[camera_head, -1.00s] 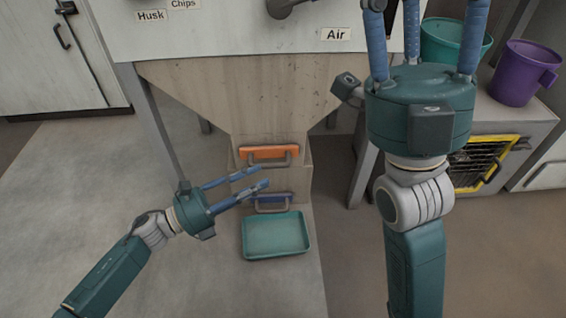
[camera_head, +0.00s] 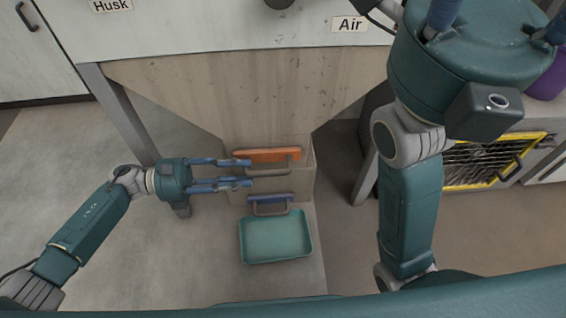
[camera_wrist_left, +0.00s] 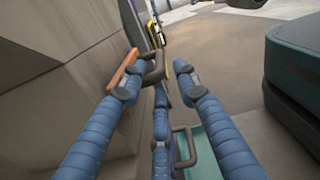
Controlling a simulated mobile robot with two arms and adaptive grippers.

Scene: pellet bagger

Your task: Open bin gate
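The bin front (camera_head: 240,100) narrows down to a chute with an orange gate (camera_head: 262,155), which has a grey bar handle (camera_head: 272,173). A purple-blue gate (camera_head: 268,197) with its own grey handle sits lower down. My left gripper (camera_head: 251,172) points right, with its fingertips at the left end of the orange gate's handle. In the left wrist view, the orange gate (camera_wrist_left: 122,70) and its handle (camera_wrist_left: 155,70) show close to the fingertips. The fingers are spread; contact with the handle cannot be told. My right gripper is at the top right, its fingertips out of frame.
A teal tray (camera_head: 275,238) lies on the floor below the chute. Metal legs stand at the left (camera_head: 122,112) and right (camera_head: 366,178) of the bin. A yellow-framed cage door (camera_head: 492,160) is at the right. The floor left of the chute is clear.

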